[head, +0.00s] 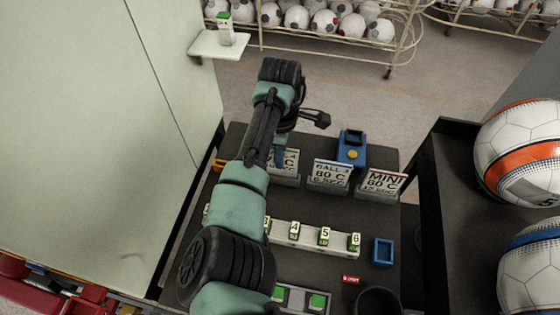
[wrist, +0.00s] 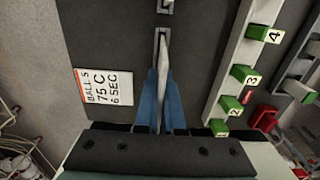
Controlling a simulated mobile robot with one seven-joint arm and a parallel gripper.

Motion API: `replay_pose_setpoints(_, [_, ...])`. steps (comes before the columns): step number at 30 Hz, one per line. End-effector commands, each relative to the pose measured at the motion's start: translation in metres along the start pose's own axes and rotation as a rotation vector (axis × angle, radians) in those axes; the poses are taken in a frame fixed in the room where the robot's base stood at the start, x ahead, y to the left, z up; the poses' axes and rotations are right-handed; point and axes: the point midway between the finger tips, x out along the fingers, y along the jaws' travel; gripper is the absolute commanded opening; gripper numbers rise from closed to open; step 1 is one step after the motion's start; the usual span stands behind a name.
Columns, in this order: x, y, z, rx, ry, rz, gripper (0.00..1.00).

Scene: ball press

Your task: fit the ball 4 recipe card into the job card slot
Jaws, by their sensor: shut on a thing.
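In the wrist view my gripper (wrist: 163,78) has its blue fingers shut on a thin whitish card (wrist: 162,52), seen edge-on, so its print cannot be read. Just ahead of it is a small pale piece with a dark slot (wrist: 160,34). I cannot tell whether the card touches it. In the head view my arm hides most of the gripper. A partly covered card (head: 290,160) shows beside the arm there; I cannot tell whether it is the held one. I cannot pick out the job card slot for sure.
A Ball 5 card (wrist: 105,88) is at the left in the wrist view. In the head view a Mini card (head: 383,181) and another card (head: 330,172) stand in holders. Numbered green posts (head: 325,236) line a pale rail. A blue box (head: 352,146) with a yellow button stands behind.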

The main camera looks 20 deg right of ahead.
Motion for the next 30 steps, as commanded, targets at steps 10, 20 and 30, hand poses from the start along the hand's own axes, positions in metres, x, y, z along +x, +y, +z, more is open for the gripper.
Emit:
replay_pose_setpoints(10, [-0.066, 0.002, -0.001, 0.000, 0.001, 0.004, 0.00])
replay_pose_setpoints(20, [-0.103, 0.022, -0.042, -0.038, -0.003, 0.002, 0.00])
replay_pose_setpoints(30, [-0.126, 0.028, -0.107, -0.087, -0.006, 0.002, 0.00])
